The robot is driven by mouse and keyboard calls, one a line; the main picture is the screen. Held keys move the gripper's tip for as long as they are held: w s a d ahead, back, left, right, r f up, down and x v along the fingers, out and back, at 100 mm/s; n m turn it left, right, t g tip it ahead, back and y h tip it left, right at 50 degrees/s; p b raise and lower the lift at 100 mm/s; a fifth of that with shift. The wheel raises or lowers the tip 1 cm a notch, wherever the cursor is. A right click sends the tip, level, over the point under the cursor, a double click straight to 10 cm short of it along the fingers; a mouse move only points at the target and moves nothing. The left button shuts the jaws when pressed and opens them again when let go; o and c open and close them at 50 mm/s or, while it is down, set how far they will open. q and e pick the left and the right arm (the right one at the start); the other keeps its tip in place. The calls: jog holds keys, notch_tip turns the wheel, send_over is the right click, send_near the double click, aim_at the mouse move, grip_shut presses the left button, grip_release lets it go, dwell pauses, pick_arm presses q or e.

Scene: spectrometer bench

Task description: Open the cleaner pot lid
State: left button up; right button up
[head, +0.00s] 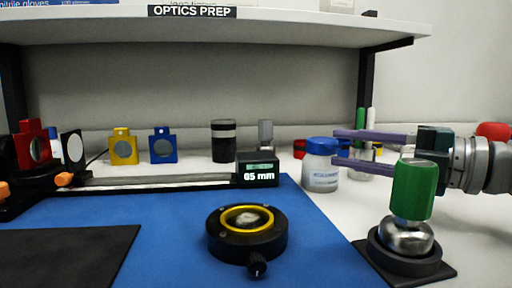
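The cleaner pot is a small clear jar (321,178) with a blue lid (321,146). It stands upright on the white bench, just past the blue mat's right edge, with its lid on. My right gripper (336,146) comes in from the right with its two purple fingers apart. Whether a finger touches the lid I cannot tell. Nothing shows held between them. My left gripper is out of view.
A green-topped metal piece (413,190) stands on a black base below my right gripper. A ring-shaped mount (246,232) sits on the blue mat (170,215). A rail with a display box (258,170) lies left of the pot. A shelf (210,27) hangs above.

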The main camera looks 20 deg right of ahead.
jog(key=shift+w+a, duration=0.1)
jog(key=shift+w, duration=0.05)
grip_shut()
dwell(1.4)
